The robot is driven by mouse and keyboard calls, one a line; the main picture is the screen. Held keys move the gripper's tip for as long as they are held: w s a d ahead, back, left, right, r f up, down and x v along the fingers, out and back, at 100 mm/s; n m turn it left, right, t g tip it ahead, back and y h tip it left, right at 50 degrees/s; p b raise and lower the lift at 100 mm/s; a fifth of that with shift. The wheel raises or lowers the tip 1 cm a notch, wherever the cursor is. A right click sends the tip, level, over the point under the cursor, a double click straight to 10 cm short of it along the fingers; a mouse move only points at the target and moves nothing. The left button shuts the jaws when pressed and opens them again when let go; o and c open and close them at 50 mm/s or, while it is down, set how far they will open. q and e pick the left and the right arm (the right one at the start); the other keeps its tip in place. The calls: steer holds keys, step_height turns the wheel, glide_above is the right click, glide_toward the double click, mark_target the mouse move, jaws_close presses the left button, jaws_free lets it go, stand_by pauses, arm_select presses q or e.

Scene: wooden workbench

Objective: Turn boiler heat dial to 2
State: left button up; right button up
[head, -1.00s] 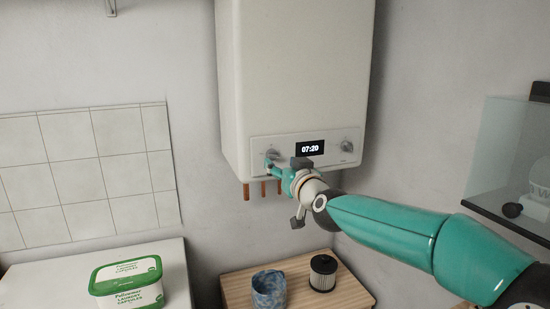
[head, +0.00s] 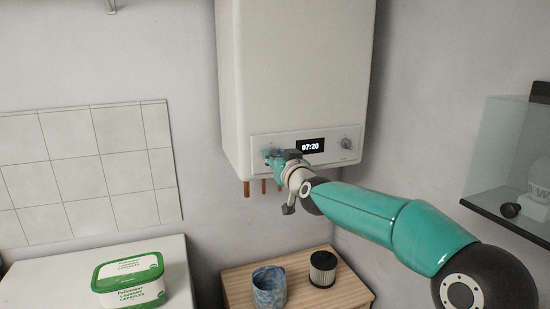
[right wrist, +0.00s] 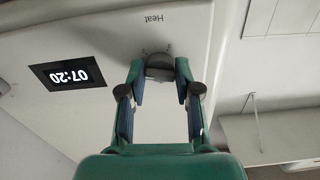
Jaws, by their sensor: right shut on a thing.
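The white boiler (head: 290,75) hangs on the wall, with a panel along its lower front. The panel's clock display (head: 310,146) reads 07:20. In the right wrist view, upside down, the grey heat dial (right wrist: 160,64) sits by the label "Heat" (right wrist: 153,19). My right gripper (right wrist: 160,75) is shut on this dial, one finger on each side. In the head view my right gripper (head: 272,156) is at the panel's left end and mostly covers the dial. The dial's setting cannot be read. My left gripper is not in view.
A second knob (head: 346,143) is at the panel's right end. Copper pipes (head: 246,188) hang below the boiler. A wooden surface holds a blue patterned cup (head: 269,287) and a dark-topped filter (head: 323,268). A laundry capsule box (head: 128,280) is at left, a glass case (head: 512,150) at right.

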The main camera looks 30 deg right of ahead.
steer(key=shift+a, duration=0.25)
jaws_close()
steer(key=shift+d, duration=0.2)
steer(key=shift+m, duration=0.3)
steer(key=shift+f+m+b, duration=0.1)
steer(key=shift+m+b, duration=0.45)
steer(key=shift+m, duration=0.25)
steer(key=shift+m+b, duration=0.7)
steer(key=shift+m, duration=1.7)
